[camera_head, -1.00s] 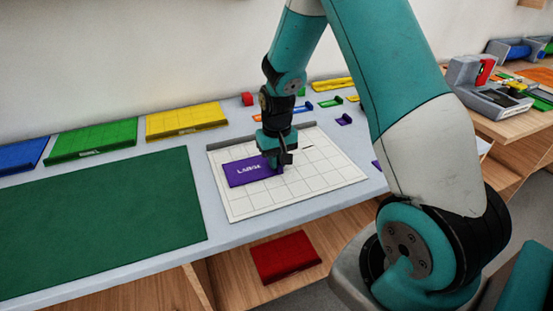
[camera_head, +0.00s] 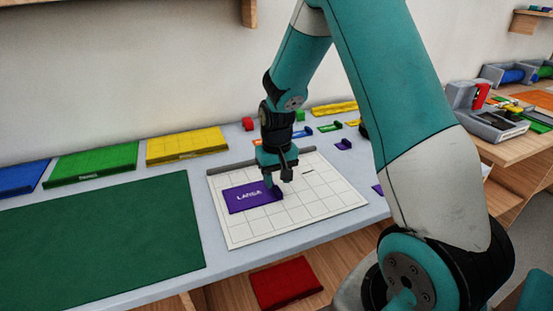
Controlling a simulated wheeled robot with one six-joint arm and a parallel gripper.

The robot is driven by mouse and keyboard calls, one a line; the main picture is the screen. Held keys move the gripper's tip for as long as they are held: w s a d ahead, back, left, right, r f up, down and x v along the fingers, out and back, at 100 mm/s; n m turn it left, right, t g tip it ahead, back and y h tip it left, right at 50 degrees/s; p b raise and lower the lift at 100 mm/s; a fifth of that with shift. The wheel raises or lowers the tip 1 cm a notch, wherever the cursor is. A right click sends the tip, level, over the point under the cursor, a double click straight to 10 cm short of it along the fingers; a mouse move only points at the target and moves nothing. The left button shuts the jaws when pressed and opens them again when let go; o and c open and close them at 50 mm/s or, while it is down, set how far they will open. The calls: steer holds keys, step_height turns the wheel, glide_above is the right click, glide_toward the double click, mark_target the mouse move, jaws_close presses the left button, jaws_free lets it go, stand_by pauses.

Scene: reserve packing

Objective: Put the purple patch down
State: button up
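The purple patch (camera_head: 247,197) with pale lettering lies on the white gridded board (camera_head: 315,215), at its left part. It looks flat on the board. My gripper (camera_head: 278,184) is at the patch's right end, pointing down, with its two fingers apart. One fingertip is at or just above the patch's right edge. I cannot tell whether it still touches the patch.
A dark green mat (camera_head: 100,235) lies left of the board. Blue (camera_head: 18,178), green (camera_head: 92,165) and yellow (camera_head: 187,147) patches line the back. Several small coloured pieces lie behind the board. A red patch (camera_head: 286,284) sits on the shelf below.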

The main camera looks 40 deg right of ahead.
step_height(320, 180, up, 9)
steer(key=s+a+r+n+y, duration=0.2)
steer(key=s+a+r+n, duration=0.2)
steer(key=s+a, duration=0.7)
steer(key=s+a+r+n+y, duration=0.2)
steer(key=s+a+r+n, duration=0.2)
steer(key=s+a, duration=0.7)
steer(key=shift+s+a+r+n+b, duration=0.15)
steer(key=shift+a+r+n+b, duration=0.15)
steer(key=shift+n, duration=0.9)
steer(key=shift+d+r, duration=0.1)
steer(key=shift+d, duration=0.1)
